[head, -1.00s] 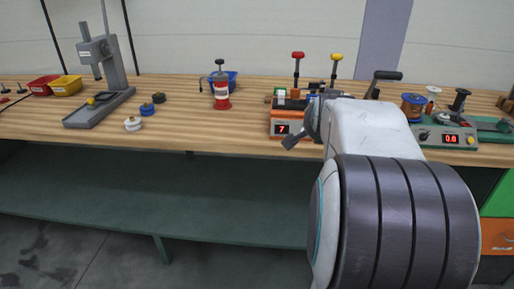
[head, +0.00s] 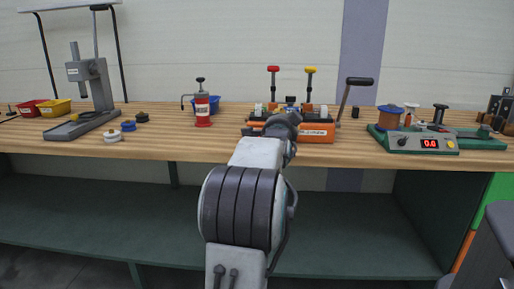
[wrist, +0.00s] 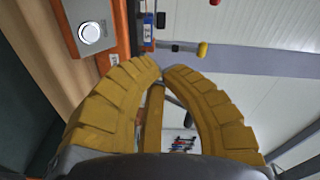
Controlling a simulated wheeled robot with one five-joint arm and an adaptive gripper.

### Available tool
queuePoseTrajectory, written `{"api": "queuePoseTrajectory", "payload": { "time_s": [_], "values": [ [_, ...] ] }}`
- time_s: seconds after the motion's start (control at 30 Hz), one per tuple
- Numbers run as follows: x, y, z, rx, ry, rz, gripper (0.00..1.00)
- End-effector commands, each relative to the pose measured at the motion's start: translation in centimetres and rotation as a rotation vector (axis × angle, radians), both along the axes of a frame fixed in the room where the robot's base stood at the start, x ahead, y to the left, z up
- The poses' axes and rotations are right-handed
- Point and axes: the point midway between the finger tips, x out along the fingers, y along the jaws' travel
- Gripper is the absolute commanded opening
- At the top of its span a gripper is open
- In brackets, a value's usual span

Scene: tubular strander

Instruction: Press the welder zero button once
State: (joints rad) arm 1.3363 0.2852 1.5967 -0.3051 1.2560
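The orange welder (head: 318,131) stands on the wooden bench in the head view, with a red-knobbed and a yellow-knobbed lever at its back. My arm and gripper (head: 284,124) are in front of it and hide part of its front, including its display. In the wrist view, a round silver button (wrist: 90,33) sits on a light plate on the welder's orange body, at the upper left. Whether this is the zero button cannot be read. My gripper (wrist: 161,72) has its two yellow-brown fingertips together, with nothing seen between them. The fingertips appear to the right of the button.
A grey-green unit (head: 412,141) showing 0.0 and a copper spool (head: 390,118) stand to the right. A red pump-like tool (head: 203,108) and a grey press (head: 92,90) stand left. A crank lever (head: 352,92) rises at the welder's right.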

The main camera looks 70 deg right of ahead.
Motion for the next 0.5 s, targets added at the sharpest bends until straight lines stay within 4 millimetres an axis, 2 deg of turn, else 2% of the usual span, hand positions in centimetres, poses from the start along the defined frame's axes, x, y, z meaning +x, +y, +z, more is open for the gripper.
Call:
{"api": "queuePoseTrajectory", "payload": {
  "time_s": [0.13, 0.5],
  "values": [
    [-0.92, -0.54, -0.14, -0.012, -0.018, -0.016, 0.0],
    [-0.98, -0.59, -0.11, -0.013, -0.019, -0.017, 0.0]
  ]
}}
